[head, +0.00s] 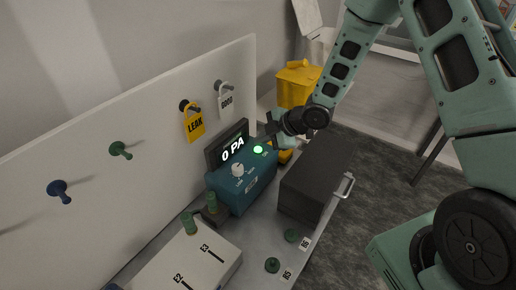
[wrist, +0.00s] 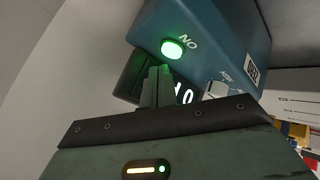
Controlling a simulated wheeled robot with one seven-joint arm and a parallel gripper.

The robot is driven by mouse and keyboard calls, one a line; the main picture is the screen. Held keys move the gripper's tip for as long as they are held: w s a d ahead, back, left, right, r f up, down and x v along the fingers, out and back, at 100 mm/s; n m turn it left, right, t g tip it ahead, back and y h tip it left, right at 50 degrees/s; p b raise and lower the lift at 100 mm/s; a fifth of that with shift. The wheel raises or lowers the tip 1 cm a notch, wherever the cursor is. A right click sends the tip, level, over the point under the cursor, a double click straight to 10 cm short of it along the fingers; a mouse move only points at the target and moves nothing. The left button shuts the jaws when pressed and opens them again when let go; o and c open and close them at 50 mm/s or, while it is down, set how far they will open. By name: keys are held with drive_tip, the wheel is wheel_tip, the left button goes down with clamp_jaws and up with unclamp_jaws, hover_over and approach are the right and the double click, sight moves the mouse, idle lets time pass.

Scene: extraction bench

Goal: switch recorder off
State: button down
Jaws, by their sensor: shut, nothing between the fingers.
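A blue box-shaped instrument (head: 240,192), which I take to be the recorder, stands on the bench with a dark display (head: 233,149) reading "0 PA" at its back. A round green button (head: 258,149) glows on its top, and a white knob (head: 238,169) sits beside it. The button also shows lit in the wrist view (wrist: 172,49), next to the letters "ON" seen upside down. My gripper (head: 268,141) is shut and empty, close by the button at the box's far right. Its fingers (wrist: 157,84) point towards the button; I cannot tell whether they touch.
A dark box (head: 312,187) with a metal handle stands right of the instrument. A pale block (head: 190,262) marked E2 and E3 is in front. A yellow LEAK tag (head: 194,125) and a white 6000 tag (head: 225,103) hang on the white panel (head: 130,105) behind.

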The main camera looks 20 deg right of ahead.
sight(262, 149)
drive_tip(key=shift+f, duration=0.15)
idle(0.4)
drive_tip(key=shift+f+b, duration=0.3)
drive_tip(key=shift+b, duration=0.2)
drive_tip(key=shift+f+b, duration=0.4)
idle(0.5)
drive_tip(key=shift+r+p, duration=0.6)
drive_tip(key=shift+r, duration=0.25)
wheel_tip(262, 149, up, 5)
drive_tip(key=p, duration=0.3)
drive_tip(key=shift+p, duration=0.4)
idle(0.6)
